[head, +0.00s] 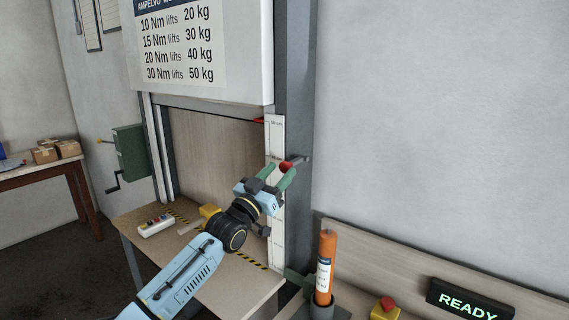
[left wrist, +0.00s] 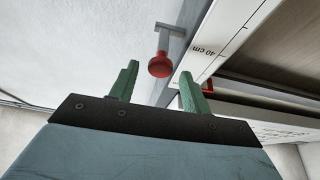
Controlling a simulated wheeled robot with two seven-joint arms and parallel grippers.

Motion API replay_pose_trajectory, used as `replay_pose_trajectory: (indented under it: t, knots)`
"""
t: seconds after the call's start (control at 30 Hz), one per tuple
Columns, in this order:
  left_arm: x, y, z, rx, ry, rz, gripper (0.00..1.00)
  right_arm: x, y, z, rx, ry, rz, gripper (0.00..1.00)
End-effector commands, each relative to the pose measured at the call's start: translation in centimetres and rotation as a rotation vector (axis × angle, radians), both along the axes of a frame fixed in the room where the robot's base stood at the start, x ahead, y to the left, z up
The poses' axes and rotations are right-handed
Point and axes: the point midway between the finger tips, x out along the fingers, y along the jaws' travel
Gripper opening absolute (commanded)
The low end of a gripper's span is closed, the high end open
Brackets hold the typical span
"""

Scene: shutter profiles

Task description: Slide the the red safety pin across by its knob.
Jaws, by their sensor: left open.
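The red safety pin's round knob (head: 286,166) shows at the grey post, beside the white measuring scale (head: 277,135). In the left wrist view the knob (left wrist: 160,66) faces me from a grey bracket (left wrist: 169,32). My left gripper (head: 279,174) is open, with its two green fingers pointing at the knob. In the left wrist view the knob appears between the fingertips (left wrist: 159,74). I cannot tell how far the knob is from the fingers, and I see no contact. My right gripper is not in view.
A bench (head: 205,277) with a white control box (head: 156,226) and a yellow part (head: 209,213) lies below my arm. An orange cylinder (head: 326,245) stands right of the scale. A red pointer (head: 258,120) is higher on the scale. A READY display (head: 468,301) is lower right.

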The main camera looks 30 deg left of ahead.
Motion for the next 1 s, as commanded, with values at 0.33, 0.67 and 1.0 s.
replay_pose_trajectory:
  t: [0.33, 0.67, 1.0]
  knots:
    - [2.8, -0.2, 1.2, 0.000, 0.000, 0.000, 0.48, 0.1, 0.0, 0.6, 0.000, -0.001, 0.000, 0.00]
    - [2.9, -0.3, 1.2, 0.000, 0.000, 0.000, 0.44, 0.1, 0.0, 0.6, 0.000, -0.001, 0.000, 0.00]
    - [2.9, -0.3, 1.2, 0.000, 0.000, 0.000, 0.00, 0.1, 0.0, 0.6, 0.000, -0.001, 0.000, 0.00]
